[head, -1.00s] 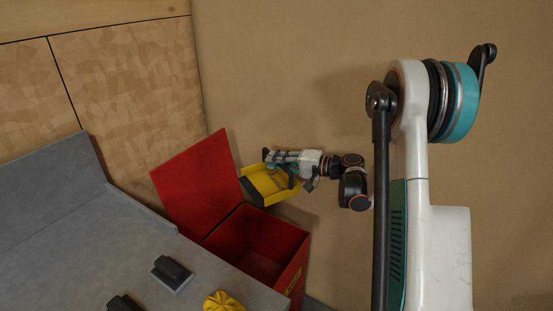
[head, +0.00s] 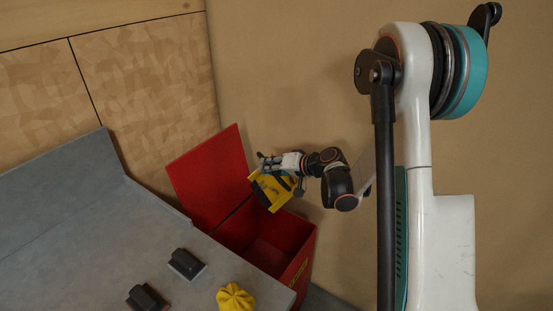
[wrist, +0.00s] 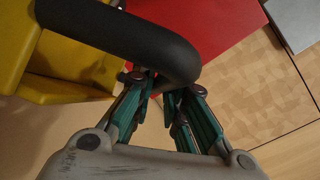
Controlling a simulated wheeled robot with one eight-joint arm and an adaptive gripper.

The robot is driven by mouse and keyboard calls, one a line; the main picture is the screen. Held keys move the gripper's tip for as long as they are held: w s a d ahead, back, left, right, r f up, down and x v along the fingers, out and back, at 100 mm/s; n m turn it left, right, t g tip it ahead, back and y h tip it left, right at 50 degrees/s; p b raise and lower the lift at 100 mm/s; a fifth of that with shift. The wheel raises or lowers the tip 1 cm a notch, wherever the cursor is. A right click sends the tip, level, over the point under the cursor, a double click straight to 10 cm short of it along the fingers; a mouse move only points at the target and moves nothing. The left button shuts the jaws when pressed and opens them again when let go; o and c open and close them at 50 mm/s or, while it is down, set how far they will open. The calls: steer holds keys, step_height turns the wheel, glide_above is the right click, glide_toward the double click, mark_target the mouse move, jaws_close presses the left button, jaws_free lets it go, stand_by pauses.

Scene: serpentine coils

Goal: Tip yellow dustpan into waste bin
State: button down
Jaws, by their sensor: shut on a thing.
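The yellow dustpan (head: 270,191) is held above the back part of the open red waste bin (head: 275,240), tilted with its edge down. In the wrist view its yellow pan (wrist: 70,62) is at the upper left and its dark curved handle (wrist: 130,36) runs into my jaws. My gripper (head: 266,162) is shut on that handle; it also shows in the wrist view (wrist: 160,88). The bin's red lid (head: 210,178) stands open behind it. I cannot tell whether anything lies in the pan or the bin.
A grey worktop (head: 120,225) with a raised back edge lies left of the bin. The wall is close behind the bin.

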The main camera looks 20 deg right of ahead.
steer(key=s+a+n+h, duration=0.1)
steer(key=a+n+h, duration=0.3)
steer(key=a, duration=0.5)
steer(key=shift+s+a+f+h, duration=0.15)
steer(key=shift+a+f+h, duration=0.2)
steer(key=shift+h, duration=0.55)
